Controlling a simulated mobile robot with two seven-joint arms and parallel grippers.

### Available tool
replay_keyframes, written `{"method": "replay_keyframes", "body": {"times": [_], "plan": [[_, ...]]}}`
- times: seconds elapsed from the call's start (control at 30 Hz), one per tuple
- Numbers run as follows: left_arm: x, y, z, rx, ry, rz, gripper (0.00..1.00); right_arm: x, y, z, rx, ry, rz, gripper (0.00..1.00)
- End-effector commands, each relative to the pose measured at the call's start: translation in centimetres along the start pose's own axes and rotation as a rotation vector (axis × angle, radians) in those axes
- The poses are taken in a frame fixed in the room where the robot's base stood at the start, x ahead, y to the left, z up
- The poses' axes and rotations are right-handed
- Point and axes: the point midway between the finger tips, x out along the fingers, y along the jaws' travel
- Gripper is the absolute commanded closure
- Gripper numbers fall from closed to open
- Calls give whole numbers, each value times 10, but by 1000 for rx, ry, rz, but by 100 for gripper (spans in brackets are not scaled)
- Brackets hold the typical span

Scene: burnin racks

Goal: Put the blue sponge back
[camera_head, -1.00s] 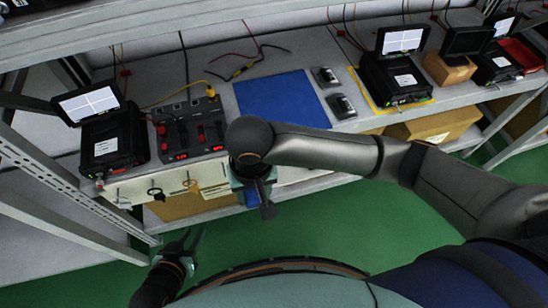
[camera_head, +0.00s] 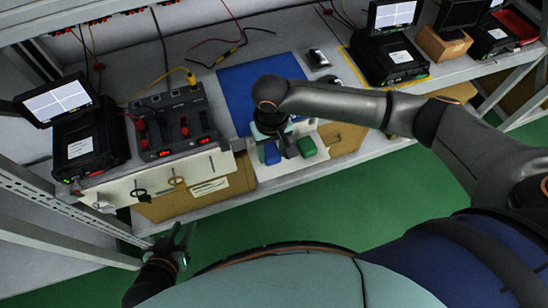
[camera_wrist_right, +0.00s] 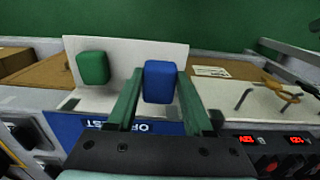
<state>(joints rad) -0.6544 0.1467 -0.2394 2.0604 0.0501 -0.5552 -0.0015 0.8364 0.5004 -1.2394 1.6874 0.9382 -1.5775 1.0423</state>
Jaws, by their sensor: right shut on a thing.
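The blue sponge (camera_wrist_right: 158,82) is between the two green-grey fingers of my right gripper (camera_wrist_right: 160,74) in the right wrist view. In the head view the blue sponge (camera_head: 271,153) is beside the fingers of my right gripper (camera_head: 283,147), at the bench's front edge. A green sponge (camera_wrist_right: 93,68) is to its left in the wrist view, against a white holder (camera_wrist_right: 118,52). In the head view the green sponge (camera_head: 307,146) is right of the gripper. I cannot tell whether the blue sponge touches the holder. My left gripper (camera_head: 181,238) is open and empty, low over the green floor.
A blue mat (camera_head: 236,93) lies behind my right gripper. A dark unit with red displays (camera_head: 173,122) and a black tester with screen (camera_head: 90,148) stand left. Another tester (camera_head: 392,55) stands right. Grey rack posts (camera_head: 60,210) frame the left side.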

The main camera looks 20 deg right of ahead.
Motion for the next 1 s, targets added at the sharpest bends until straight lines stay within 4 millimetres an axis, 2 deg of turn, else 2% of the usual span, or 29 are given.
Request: {"method": "replay_keyframes", "body": {"times": [0.23,0.43,0.8,0.83,1.0], "plan": [[4,-1,3,1,4,-1,65,15,9,-8,1,0,1,93],[11,-3,13,1,-1,-4,65,45,9,-9,-1,0,1,93],[6,-5,15,-1,-9,-9,65,47,8,-8,-2,0,0,93],[6,-5,15,-1,-9,-9,65,47,8,-9,-2,1,-1,47],[6,-5,14,1,-7,-9,65,47,8,-9,-2,1,0,28]]}}
